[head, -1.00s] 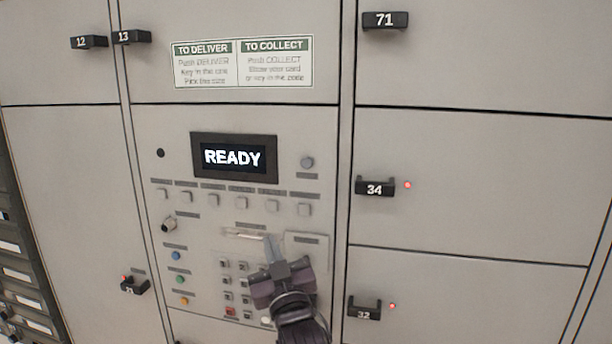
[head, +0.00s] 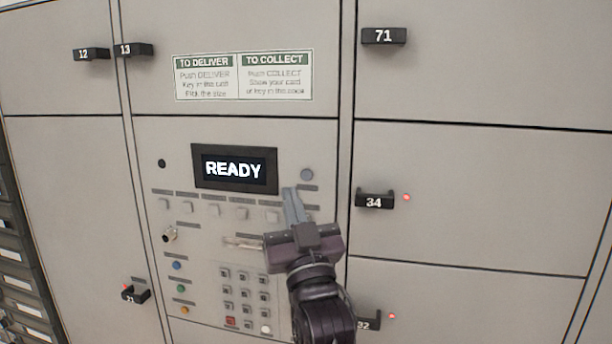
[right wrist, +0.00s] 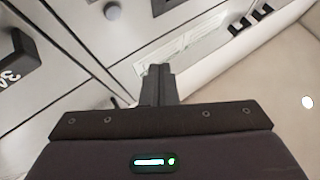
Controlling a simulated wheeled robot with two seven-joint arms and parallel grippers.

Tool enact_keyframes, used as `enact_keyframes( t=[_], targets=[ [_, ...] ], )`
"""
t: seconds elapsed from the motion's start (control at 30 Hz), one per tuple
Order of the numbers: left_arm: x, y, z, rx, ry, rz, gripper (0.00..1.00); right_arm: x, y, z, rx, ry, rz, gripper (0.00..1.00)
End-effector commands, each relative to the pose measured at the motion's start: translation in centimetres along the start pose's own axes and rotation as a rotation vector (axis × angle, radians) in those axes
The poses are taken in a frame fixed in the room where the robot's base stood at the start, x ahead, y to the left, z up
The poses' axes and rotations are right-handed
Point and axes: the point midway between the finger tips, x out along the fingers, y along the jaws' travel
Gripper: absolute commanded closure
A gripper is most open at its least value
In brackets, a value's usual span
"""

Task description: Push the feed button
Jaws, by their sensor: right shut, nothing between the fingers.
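The grey locker control panel (head: 205,232) has a row of small square buttons (head: 242,213) under the lit READY screen (head: 233,168). A round grey button (head: 307,174) is to the right of the screen. The labels are too small to read, so I cannot tell which is the feed button. My right gripper (head: 292,193) is shut and empty. Its fingertips are in front of the panel's right part, below the round button, and hide the right end of the button row. The fingertips (right wrist: 158,72) also show in the right wrist view; contact is unclear. My left gripper is out of view.
A keypad (head: 243,292) and blue, green and orange buttons (head: 180,288) are lower on the panel. Locker handles 34 (head: 374,200) and 32 (head: 369,320) stick out to the right. Handle 34 also shows in the right wrist view (right wrist: 25,60).

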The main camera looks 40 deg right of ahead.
Motion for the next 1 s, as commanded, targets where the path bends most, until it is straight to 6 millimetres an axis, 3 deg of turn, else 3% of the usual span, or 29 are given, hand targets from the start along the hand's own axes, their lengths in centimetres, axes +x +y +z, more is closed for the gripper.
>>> enact_keyframes(
  t=[0.5, 1.0],
  targets=[
    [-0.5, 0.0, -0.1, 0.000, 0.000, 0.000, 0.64, 4.7, 3.4, 3.3, -0.002, 0.001, 0.002, 1.00],
    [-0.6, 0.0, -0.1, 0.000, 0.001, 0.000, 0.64, 5.4, 3.9, 3.9, 0.000, 0.000, 0.000, 1.00]
  ],
)
